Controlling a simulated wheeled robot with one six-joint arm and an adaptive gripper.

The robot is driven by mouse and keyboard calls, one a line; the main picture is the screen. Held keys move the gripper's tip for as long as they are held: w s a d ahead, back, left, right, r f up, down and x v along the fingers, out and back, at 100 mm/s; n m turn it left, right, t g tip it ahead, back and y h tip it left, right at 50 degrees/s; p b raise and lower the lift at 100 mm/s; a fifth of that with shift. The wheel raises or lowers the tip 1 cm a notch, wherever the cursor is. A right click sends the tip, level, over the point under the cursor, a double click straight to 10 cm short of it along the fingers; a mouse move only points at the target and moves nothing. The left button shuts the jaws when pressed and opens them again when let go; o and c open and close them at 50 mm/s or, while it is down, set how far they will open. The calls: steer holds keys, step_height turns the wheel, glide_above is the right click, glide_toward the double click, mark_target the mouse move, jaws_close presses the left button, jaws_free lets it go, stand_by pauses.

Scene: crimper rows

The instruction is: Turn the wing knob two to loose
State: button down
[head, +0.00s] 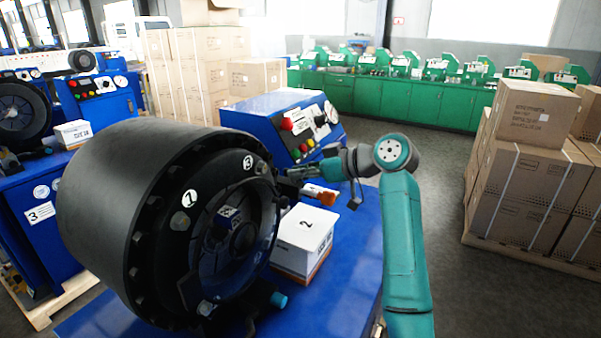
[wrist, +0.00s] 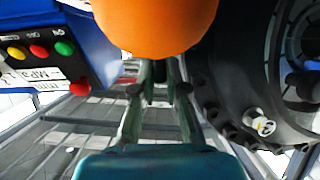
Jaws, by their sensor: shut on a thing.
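The large black round crimper head (head: 105,215) fills the left of the head view. Its face carries round labels 1 and 3, with a small grey knob near label 1. I cannot read a label 2 on the face. My gripper (head: 292,176) is at the right rim of the head, shut on a dark part with an orange end (head: 322,195). In the wrist view this orange end (wrist: 155,25) hides my fingertips and the exact contact. A small pale knob (wrist: 259,124) on the black head shows at the right of the wrist view, apart from my fingers.
A white box marked 2 (head: 303,240) stands on the blue bench below my gripper. A blue control box (head: 275,120) with coloured buttons stands behind it. A dark bar with a teal tip (head: 278,300) sticks out low on the crimper. Stacked cartons (head: 525,170) stand at right.

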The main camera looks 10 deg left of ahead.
steer(key=c, duration=1.5)
jaws_free()
steer(key=shift+f, duration=0.1)
steer(key=shift+d, duration=0.1)
steer(key=v, duration=1.2)
